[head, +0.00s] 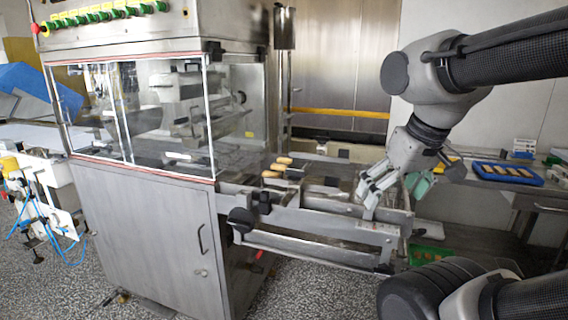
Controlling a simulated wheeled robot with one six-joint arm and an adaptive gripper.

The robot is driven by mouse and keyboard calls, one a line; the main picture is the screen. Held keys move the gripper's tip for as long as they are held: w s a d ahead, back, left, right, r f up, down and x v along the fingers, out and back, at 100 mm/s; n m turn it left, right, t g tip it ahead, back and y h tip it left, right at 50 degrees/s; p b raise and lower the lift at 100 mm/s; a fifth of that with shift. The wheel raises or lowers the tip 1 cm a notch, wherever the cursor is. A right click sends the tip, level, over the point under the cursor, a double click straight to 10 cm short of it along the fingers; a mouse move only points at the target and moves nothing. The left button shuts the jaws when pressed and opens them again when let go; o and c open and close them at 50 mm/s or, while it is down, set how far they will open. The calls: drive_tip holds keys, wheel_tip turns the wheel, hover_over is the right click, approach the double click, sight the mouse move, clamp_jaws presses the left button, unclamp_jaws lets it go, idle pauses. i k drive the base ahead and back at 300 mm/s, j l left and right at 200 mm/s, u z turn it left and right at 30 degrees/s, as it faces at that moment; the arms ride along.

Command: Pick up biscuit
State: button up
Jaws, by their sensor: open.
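One biscuit (284,160) is at the back, and another biscuit (271,174) is nearer the front. My gripper (368,198) hangs from the right over the outer end of the mesh belt (325,183), fingers pointing down and left. It is open, with no biscuit visible between the fingers. It is to the right of the biscuits and apart from them. Its exact height above the belt is hard to tell.
The enrober's glass housing (165,115) stands left of the biscuits. Metal side rails (315,222) border the belt. A blue tray (553,183) with several bars sits on a bench at right. A green crate (427,256) is low beneath the belt end.

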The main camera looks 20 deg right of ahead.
sight(275, 166)
drive_tip(key=i+j, duration=0.4)
drive_tip(key=i, duration=0.15)
drive_tip(key=i+j+z, duration=0.15)
drive_tip(key=i+j, duration=0.3)
drive_tip(key=i, duration=0.1)
